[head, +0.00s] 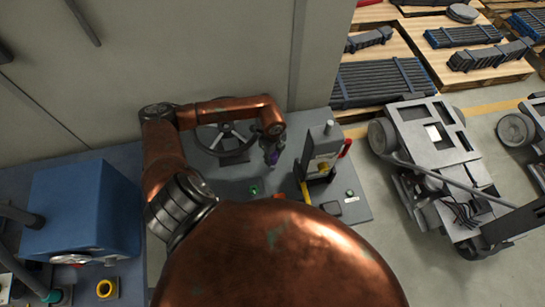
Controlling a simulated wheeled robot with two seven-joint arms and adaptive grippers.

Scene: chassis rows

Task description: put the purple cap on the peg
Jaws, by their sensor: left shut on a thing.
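The purple cap (273,158) is a small dark purple piece, seen at the tip of my left gripper (272,152). My left gripper is shut on it and points down, holding it above the grey bench plate (225,187). Too little of the cap shows to tell its tilt. A small green upright piece (254,189) stands on the plate, nearer and slightly left of the cap. A short pale peg (329,127) tops the grey fixture at right. I cannot tell which of these is the task's peg. My right gripper is not in view.
A dark handwheel (228,138) lies behind my left gripper. The grey fixture (322,150) with a red handle (345,148) stands to its right. A blue box (82,209) and a yellow ring (107,288) are at left. My copper arm hides the near bench.

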